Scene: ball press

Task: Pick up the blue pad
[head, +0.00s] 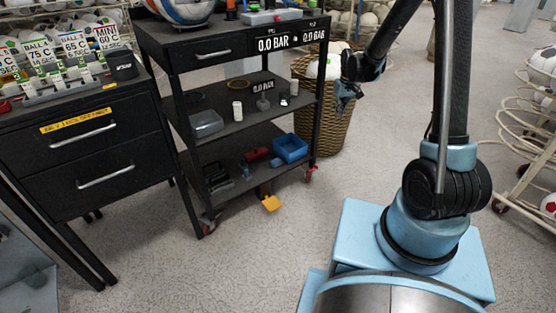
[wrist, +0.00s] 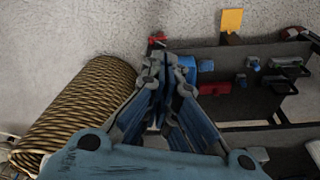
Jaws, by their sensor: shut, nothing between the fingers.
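No flat blue pad can be made out for certain. A blue open-topped tray (head: 290,148) sits on the trolley's bottom shelf at its right end. In the wrist view part of a blue thing (wrist: 187,66) shows just beyond my fingers, partly hidden by them. A small blue item (head: 276,162) lies beside the tray, too small to tell what it is. My gripper (head: 343,104) hangs in the air right of the trolley, in front of the wicker basket. In the wrist view my gripper (wrist: 164,62) has its fingers together, with nothing held.
The black three-level trolley (head: 245,128) carries cups, a clear box and a red tool. A wicker basket (head: 328,122) of balls stands behind its right side. A black drawer cabinet (head: 85,150) is at left. A yellow piece (head: 271,203) shows below the trolley. The front floor is clear.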

